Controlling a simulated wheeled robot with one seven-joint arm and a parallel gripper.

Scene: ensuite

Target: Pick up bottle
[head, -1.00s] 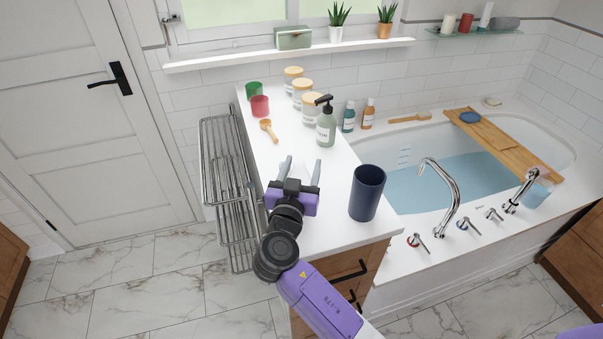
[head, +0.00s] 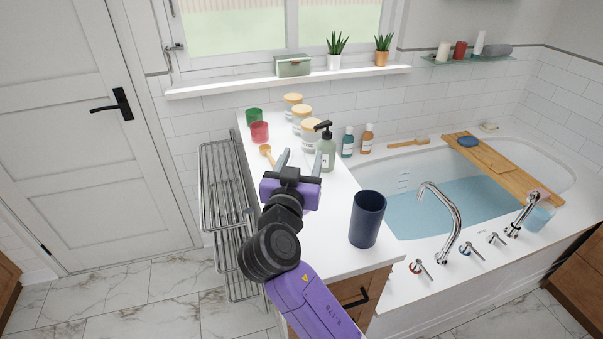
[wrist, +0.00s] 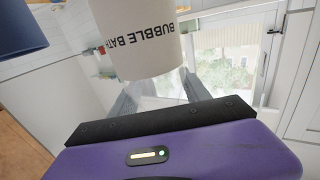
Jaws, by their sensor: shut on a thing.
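A pale, partly clear bottle (wrist: 143,45) with "BUBBLE BATH" lettering fills the top middle of the wrist view. The lettering is inverted there, as is the room, so the bottle looks upright. My gripper (head: 299,157) is over the white counter in the head view, its two grey fingers pointing away from me. In the wrist view my gripper (wrist: 160,88) is shut on the bottle's clear part. In the head view the bottle is hard to make out against the white counter.
A navy tumbler (head: 367,220) stands right of my gripper. A wire rack (head: 220,185) hangs left; the bathtub (head: 400,162) is right.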

